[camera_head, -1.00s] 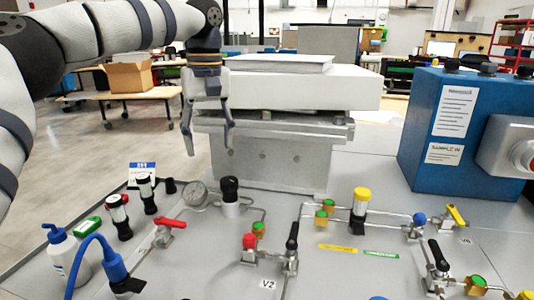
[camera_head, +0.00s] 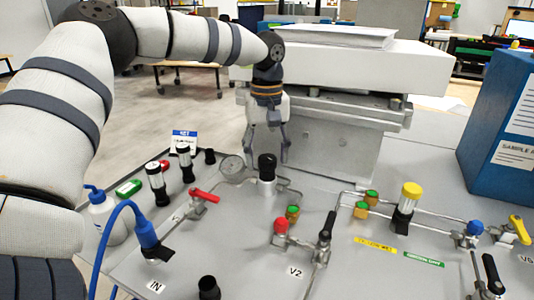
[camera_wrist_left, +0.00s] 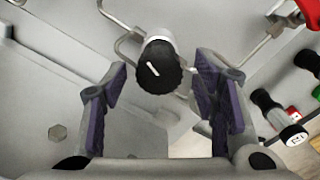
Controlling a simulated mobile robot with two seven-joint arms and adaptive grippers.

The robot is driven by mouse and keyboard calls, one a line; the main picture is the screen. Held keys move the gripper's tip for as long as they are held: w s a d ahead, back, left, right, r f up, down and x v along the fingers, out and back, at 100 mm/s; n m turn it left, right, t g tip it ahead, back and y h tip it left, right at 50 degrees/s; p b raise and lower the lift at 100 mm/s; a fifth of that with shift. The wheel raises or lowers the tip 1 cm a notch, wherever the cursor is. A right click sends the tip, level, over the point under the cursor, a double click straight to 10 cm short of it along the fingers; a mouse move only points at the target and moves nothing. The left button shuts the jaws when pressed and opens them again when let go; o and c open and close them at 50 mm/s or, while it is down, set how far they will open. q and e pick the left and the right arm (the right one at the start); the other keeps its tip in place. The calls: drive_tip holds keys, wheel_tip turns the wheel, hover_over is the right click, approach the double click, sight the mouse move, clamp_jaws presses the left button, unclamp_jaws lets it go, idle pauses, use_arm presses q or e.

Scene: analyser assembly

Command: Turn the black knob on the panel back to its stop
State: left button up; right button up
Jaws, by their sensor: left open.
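The black knob (camera_head: 267,162) tops a silver cylindrical body on the grey panel (camera_head: 225,245). In the left wrist view the knob (camera_wrist_left: 160,68) shows a ribbed black cap with a white pointer line, lying between and just beyond the fingertips. My left gripper (camera_head: 267,158) hangs from above, pointing down, right behind or over the knob in the head view. Its fingers are spread, and in the left wrist view the open left gripper (camera_wrist_left: 160,85) has a finger on each side of the knob, with gaps and no clear contact. My right gripper is not in view.
A round gauge (camera_head: 232,167) and a red lever valve (camera_head: 203,196) stand left of the knob. A red knob (camera_head: 280,227) and black-handled valve (camera_head: 326,232) stand in front to the right. A blue box (camera_head: 500,125) is at right.

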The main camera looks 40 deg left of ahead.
use_arm(q)
drive_tip(key=c, duration=1.2)
drive_tip(key=shift+o, duration=0.2)
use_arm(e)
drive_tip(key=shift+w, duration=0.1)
use_arm(q)
drive_tip(key=n+p, duration=0.1)
drive_tip(key=n, duration=0.2)
drive_tip(key=shift+r+n, duration=0.15)
drive_tip(key=shift+n, duration=0.25)
drive_tip(key=n+p, duration=0.1)
drive_tip(key=n, duration=1)
drive_tip(key=shift+n+p, duration=0.3)
drive_tip(key=shift+p, duration=0.05)
drive_tip(key=n, duration=0.3)
drive_tip(key=shift+n, duration=1.8)
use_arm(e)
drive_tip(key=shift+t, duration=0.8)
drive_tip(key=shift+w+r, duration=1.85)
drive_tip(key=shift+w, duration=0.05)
use_arm(q)
drive_tip(key=shift+f, duration=0.2)
